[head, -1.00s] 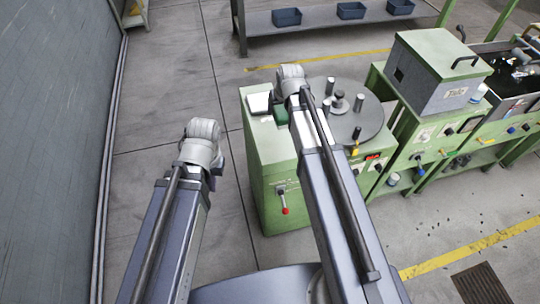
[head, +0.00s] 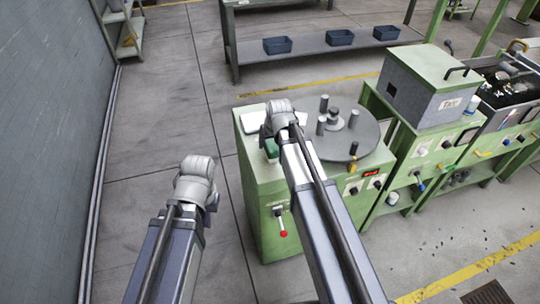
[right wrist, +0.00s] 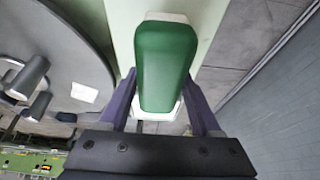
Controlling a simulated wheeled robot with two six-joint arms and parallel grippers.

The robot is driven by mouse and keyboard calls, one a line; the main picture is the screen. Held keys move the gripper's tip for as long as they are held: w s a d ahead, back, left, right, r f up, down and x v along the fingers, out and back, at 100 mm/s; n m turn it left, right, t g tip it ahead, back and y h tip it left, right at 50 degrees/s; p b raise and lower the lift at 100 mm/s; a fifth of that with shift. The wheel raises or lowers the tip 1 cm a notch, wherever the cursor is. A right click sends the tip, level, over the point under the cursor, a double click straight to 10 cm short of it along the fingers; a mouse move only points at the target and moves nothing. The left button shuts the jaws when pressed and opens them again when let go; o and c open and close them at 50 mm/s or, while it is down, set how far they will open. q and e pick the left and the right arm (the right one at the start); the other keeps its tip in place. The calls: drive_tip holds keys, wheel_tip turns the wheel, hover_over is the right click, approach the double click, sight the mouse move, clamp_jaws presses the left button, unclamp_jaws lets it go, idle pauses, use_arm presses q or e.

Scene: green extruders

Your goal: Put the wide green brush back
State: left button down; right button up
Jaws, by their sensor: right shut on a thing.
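The wide green brush (right wrist: 166,65) fills the middle of the right wrist view, a rounded green block with a white part showing at its ends. My right gripper (right wrist: 160,92) is shut on it, with one finger on each side. In the head view the brush (head: 271,148) is a small green patch beside my right wrist, over the top of the green machine (head: 262,185). I cannot tell whether it touches that top. My left gripper (head: 212,201) is mostly hidden behind its wrist, left of the machine, so its jaws cannot be made out.
A grey disc (head: 365,135) with several upright posts is on the machine, right of my right wrist. A white item (head: 252,122) lies at its back left corner. A grey box (head: 430,90) stands further right. Open floor (head: 180,110) lies left of the machine.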

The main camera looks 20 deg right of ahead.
wheel_tip(320, 180, down, 4)
drive_tip(key=b, duration=0.3)
drive_tip(key=shift+r, duration=0.15)
drive_tip(key=shift+b, duration=0.35)
drive_tip(key=shift+f, duration=0.2)
drive_tip(key=o, duration=1.2)
drive_tip(key=shift+r, duration=0.1)
drive_tip(key=p+v, duration=1.1)
drive_tip(key=v, duration=0.1)
drive_tip(key=shift+r, duration=0.2)
drive_tip(key=s+a+n+g, duration=0.1)
drive_tip(key=s+a+g, duration=0.1)
drive_tip(key=s+a, duration=0.4)
drive_tip(key=s+a+f+n+g+h, duration=0.1)
drive_tip(key=s+a+n+g, duration=0.1)
drive_tip(key=s+a, duration=0.5)
drive_tip(key=s+g, duration=0.1)
drive_tip(key=s, duration=0.5)
drive_tip(key=shift+s+a+f+h, duration=0.2)
drive_tip(key=shift+a+f+h, duration=0.05)
drive_tip(key=shift+f+h, duration=0.05)
